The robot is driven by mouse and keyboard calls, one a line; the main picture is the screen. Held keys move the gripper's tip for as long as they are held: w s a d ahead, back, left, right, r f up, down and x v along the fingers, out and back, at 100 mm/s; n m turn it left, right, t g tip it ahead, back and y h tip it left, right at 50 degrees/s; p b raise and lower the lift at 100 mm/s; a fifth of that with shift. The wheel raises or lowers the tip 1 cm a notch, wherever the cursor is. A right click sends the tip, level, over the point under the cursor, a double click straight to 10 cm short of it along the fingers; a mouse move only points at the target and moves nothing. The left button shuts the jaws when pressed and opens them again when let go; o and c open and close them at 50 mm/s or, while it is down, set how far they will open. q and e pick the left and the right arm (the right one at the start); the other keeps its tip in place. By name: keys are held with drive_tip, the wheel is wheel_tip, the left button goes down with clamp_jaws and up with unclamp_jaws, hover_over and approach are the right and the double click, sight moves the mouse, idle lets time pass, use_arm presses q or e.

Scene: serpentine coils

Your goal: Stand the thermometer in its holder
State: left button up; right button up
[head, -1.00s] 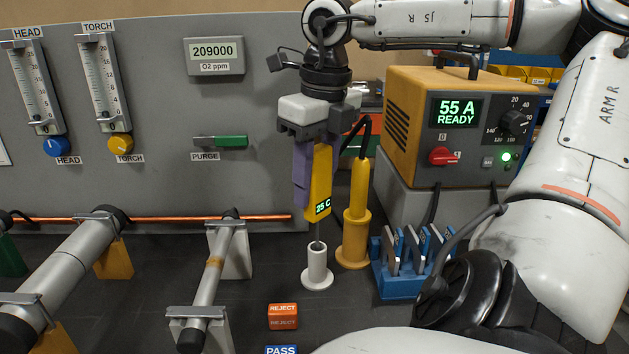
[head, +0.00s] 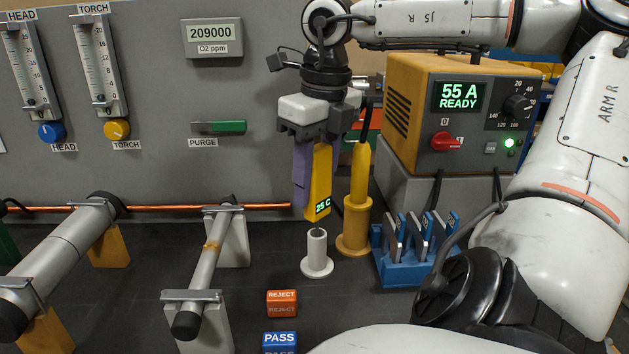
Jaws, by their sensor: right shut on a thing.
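The yellow thermometer (head: 319,180), with a "25 C" display near its lower end, is upright in my right gripper (head: 312,150). The gripper is shut on its upper part, with a purple finger along its left side. The holder (head: 317,256) is a small white cup with a round flange on the dark bench, directly below. The short visible bit of the thermometer's dark probe meets the cup's mouth, and its tip appears hidden inside. The yellow body sits slightly above the rim. My left gripper is not in view.
A yellow torch in a yellow stand (head: 356,235) is close on the right. Beyond it stands a blue rack (head: 410,265) with clips. Orange REJECT (head: 282,303) and blue PASS (head: 281,341) blocks lie in front. A clamped tube (head: 212,258) is on the left.

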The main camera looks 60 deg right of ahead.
drive_tip(key=shift+f, duration=0.1)
drive_tip(key=shift+f+b, duration=1.5)
drive_tip(key=shift+b, duration=0.05)
drive_tip(key=o, duration=1.2)
drive_tip(key=shift+f, duration=0.1)
